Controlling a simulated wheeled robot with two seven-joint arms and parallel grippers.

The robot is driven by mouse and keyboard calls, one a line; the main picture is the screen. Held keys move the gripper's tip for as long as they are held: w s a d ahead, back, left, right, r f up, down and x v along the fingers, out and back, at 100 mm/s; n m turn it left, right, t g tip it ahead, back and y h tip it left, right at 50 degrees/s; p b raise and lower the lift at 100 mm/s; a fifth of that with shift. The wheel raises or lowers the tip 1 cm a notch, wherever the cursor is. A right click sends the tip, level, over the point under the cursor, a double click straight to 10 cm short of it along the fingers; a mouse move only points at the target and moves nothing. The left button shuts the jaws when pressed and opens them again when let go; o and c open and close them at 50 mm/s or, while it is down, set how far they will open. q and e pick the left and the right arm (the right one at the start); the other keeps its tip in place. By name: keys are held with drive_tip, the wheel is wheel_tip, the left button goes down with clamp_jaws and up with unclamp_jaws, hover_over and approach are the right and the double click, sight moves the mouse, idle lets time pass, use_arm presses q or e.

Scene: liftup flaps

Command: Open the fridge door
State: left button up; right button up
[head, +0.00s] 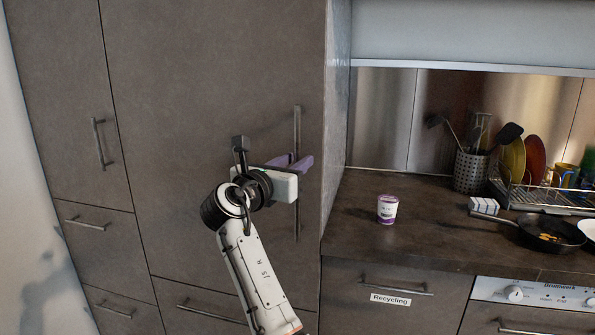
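The fridge door appears to be the tall dark grey-brown panel (215,75) in the middle of the head view; it is shut, flush with its neighbours. Its long vertical bar handle (297,125) is near the panel's right edge. My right gripper (292,162) has purple fingers and is at the middle of this handle. Its fingers look apart, with the bar close to their tips; I cannot tell whether they touch it. The gripper hides part of the bar. My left gripper is not in view.
Other closed cabinet fronts with handles (100,143) are on the left. The counter (345,225) on the right holds a purple-and-white tub (388,209), a utensil holder (471,171), a dish rack (548,197) and a pan (540,232). A drawer labelled Recycling (390,298) is below.

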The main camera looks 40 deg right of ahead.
drive_tip(key=shift+w+d, duration=0.35)
drive_tip(key=shift+d, duration=0.3)
clamp_jaws()
